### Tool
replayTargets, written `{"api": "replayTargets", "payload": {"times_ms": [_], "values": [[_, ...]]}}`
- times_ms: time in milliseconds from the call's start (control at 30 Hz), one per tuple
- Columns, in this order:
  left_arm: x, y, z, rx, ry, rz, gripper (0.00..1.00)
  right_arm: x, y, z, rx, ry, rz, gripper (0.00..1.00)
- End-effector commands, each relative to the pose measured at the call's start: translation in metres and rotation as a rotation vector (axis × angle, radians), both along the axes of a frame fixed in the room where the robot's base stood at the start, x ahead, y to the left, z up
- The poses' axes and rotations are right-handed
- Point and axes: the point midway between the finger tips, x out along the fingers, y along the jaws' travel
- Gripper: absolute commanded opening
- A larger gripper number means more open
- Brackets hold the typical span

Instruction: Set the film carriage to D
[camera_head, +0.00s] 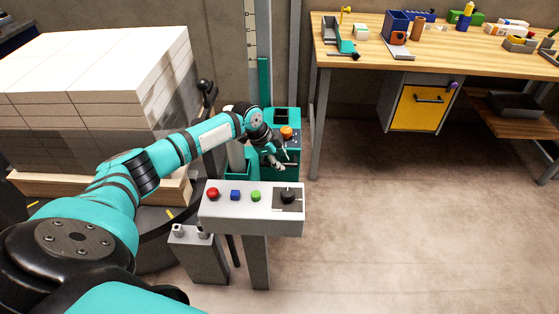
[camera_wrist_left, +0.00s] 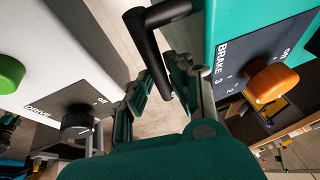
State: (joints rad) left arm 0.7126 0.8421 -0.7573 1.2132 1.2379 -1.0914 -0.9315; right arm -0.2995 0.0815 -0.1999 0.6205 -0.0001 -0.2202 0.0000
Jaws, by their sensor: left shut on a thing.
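The film carriage (camera_head: 291,146) is a teal box low beside the upright mast (camera_head: 264,30). An orange knob (camera_head: 286,131) sits on it; in the left wrist view the orange knob (camera_wrist_left: 272,83) is beside a plate marked BRAKE. A pale strip with tick marks (camera_head: 251,30) runs up the mast; its letters are too small to read. My left gripper (camera_head: 279,164) is at the carriage's near side. In the left wrist view my left gripper (camera_wrist_left: 165,85) is shut on a black bent handle (camera_wrist_left: 148,50) at the teal box. My right gripper is out of view.
A white control panel (camera_head: 245,212) with red, blue and green buttons and a black knob (camera_head: 288,195) stands just in front. Wrapped reams (camera_head: 90,70) are stacked on a pallet at left. A wooden workbench (camera_head: 440,50) stands at right. The floor (camera_head: 400,220) at right is clear.

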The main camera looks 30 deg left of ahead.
Motion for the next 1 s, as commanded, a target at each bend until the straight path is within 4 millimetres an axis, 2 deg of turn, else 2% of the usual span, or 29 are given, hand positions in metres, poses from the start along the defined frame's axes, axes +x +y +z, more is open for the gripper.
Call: {"api": "replayTargets", "payload": {"times_ms": [33,600,800,1000], "values": [[0.002,0.001,0.014,0.0,-0.006,0.001,0.0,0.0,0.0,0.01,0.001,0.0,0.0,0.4],[0.003,0.001,0.11,-0.001,-0.011,0.001,0.0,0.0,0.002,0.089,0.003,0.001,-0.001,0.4],[0.003,0.001,0.132,-0.001,-0.012,0.003,0.0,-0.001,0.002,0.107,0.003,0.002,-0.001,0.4],[0.004,0.001,0.144,-0.002,-0.012,0.003,0.0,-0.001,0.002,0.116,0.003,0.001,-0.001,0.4]]}}
